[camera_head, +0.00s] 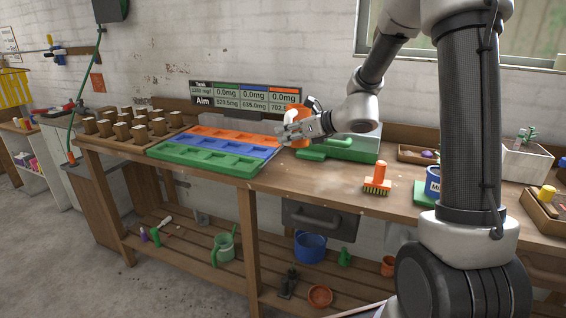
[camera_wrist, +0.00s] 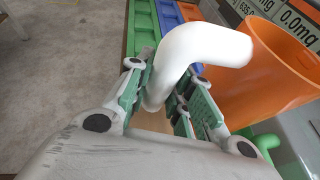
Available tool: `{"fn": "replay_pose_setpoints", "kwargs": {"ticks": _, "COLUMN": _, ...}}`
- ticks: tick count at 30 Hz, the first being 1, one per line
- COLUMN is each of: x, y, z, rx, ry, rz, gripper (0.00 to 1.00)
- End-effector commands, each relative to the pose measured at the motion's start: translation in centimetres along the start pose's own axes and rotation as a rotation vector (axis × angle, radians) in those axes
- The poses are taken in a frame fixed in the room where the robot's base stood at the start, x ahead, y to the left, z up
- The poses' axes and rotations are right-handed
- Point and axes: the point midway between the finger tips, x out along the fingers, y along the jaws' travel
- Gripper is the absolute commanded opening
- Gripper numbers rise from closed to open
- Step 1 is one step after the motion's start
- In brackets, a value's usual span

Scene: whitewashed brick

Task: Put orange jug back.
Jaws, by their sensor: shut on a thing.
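The orange jug (camera_head: 297,131) is at the middle of the workbench, right of the coloured trays and in front of the display, partly hidden by my gripper (camera_head: 300,131). In the wrist view the jug's orange body (camera_wrist: 268,75) fills the right side, and its thick white handle (camera_wrist: 190,52) bends between the fingers. My gripper (camera_wrist: 165,95) is shut on the handle. The head view does not clearly show whether the jug touches the bench or a green base (camera_head: 342,149) just right of it.
Orange, blue and green trays (camera_head: 205,158) lie left of the jug, with several wooden blocks (camera_head: 131,128) beyond. A display (camera_head: 246,96) stands behind. An orange-handled brush (camera_head: 378,178) and a blue mug (camera_head: 433,183) are to the right. Bare bench (camera_head: 310,180) shows in front.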

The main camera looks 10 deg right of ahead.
Motion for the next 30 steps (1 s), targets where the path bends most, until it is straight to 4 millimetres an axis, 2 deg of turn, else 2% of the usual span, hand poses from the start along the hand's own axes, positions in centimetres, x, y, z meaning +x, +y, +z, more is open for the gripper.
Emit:
{"fn": "replay_pose_setpoints", "kwargs": {"ticks": 8, "x": -0.1, "y": 0.3, "z": -0.4, "rx": -0.067, "ry": -0.011, "rz": 0.005, "gripper": 0.00}}
{"fn": "replay_pose_setpoints", "kwargs": {"ticks": 15, "x": 1.6, "y": -0.1, "z": -4.3, "rx": -0.074, "ry": -0.010, "rz": 0.001, "gripper": 0.00}}
{"fn": "replay_pose_setpoints", "kwargs": {"ticks": 20, "x": 2.3, "y": -0.1, "z": -5.8, "rx": -0.076, "ry": -0.012, "rz": 0.000, "gripper": 0.00}}
{"fn": "replay_pose_setpoints", "kwargs": {"ticks": 27, "x": 3.6, "y": -0.4, "z": -9.1, "rx": -0.076, "ry": -0.011, "rz": 0.000, "gripper": 0.00}}
{"fn": "replay_pose_setpoints", "kwargs": {"ticks": 30, "x": 3.8, "y": -0.5, "z": -9.4, "rx": -0.077, "ry": -0.014, "rz": -0.001, "gripper": 0.00}}
